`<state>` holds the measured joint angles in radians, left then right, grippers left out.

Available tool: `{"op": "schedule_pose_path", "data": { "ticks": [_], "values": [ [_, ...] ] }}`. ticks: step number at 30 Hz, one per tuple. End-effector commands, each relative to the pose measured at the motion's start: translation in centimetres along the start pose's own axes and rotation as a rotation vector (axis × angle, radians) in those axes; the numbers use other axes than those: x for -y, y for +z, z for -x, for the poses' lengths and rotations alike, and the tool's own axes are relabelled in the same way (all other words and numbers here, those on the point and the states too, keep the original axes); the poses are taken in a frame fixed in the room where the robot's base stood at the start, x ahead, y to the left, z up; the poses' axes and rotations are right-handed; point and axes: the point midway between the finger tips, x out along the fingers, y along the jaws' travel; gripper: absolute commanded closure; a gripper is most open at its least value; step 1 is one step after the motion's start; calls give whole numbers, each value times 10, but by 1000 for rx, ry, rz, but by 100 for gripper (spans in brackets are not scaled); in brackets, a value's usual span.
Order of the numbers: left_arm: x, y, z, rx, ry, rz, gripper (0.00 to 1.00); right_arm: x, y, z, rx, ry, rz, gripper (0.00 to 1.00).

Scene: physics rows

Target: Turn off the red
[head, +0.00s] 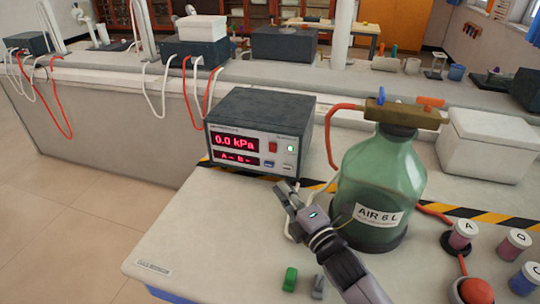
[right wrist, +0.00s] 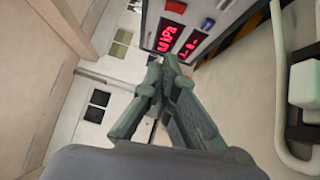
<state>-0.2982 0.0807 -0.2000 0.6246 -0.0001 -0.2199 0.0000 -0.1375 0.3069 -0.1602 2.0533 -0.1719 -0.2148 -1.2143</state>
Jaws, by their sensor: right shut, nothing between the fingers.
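A dark instrument box (head: 262,108) stands on the bench in the head view. Its red display (head: 234,142) reads 0.0 kPa, with a second red line below. My right gripper (head: 284,190) is shut and empty, in front of the box and left of the bottle. Its fingers (right wrist: 158,68) show below the display in the right wrist view. My left gripper is out of view.
A red bulb (head: 477,291) and several lidded jars (head: 463,235) stand at the right. A small green piece (head: 290,279) lies near the front edge. The bench's front left is clear.

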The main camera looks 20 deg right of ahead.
Motion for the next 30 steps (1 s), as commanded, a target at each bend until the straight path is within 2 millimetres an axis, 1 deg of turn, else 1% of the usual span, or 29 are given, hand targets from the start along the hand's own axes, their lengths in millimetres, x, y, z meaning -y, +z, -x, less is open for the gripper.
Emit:
{"op": "schedule_pose_path", "data": {
  "ticks": [5,8,12,18,21,24,30],
  "values": [
    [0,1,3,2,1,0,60,-1,0,-14,1,2,-1,100],
    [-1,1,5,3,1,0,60,-3,0,-32,0,3,-1,100],
    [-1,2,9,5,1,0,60,-3,0,-63,1,3,-1,100],
    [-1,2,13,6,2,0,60,-2,0,-104,0,2,-1,100],
    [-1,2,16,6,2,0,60,-2,14,-114,1,1,2,100],
    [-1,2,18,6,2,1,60,-1,22,-122,0,0,2,100],
    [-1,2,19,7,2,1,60,0,28,-128,0,0,1,100]
  ]
}}
